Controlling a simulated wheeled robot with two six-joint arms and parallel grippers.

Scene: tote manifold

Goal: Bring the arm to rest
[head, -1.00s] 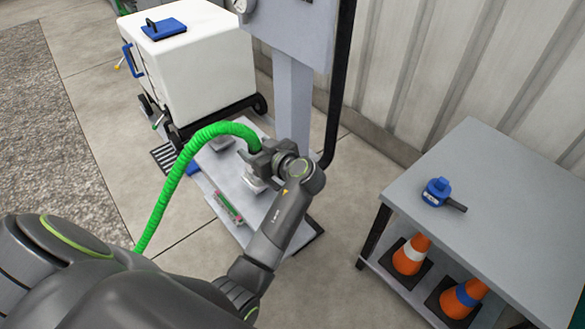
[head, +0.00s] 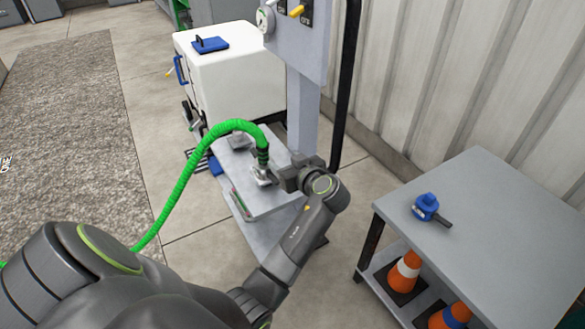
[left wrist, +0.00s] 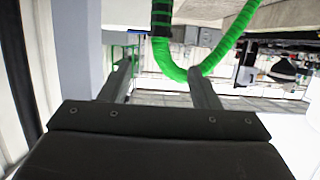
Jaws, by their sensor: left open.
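My left arm reaches forward in the head view. Its gripper (head: 283,178) is just right of the end of the green hose (head: 197,152), and it looks empty. In the left wrist view the two fingers of the left gripper (left wrist: 158,75) are spread apart, with nothing held between them. The green hose (left wrist: 185,65) loops beyond them. In the head view the hose's dark end stands upright on a metal fitting (head: 262,175) on the grey stand's low shelf. The right gripper is not in view.
A grey post (head: 302,110) with a control box (head: 292,35) rises close behind the gripper. A white tote (head: 235,80) stands behind left. A grey table (head: 490,210) at right holds a blue tool (head: 427,207), with traffic cones (head: 405,272) below. Floor is open at left.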

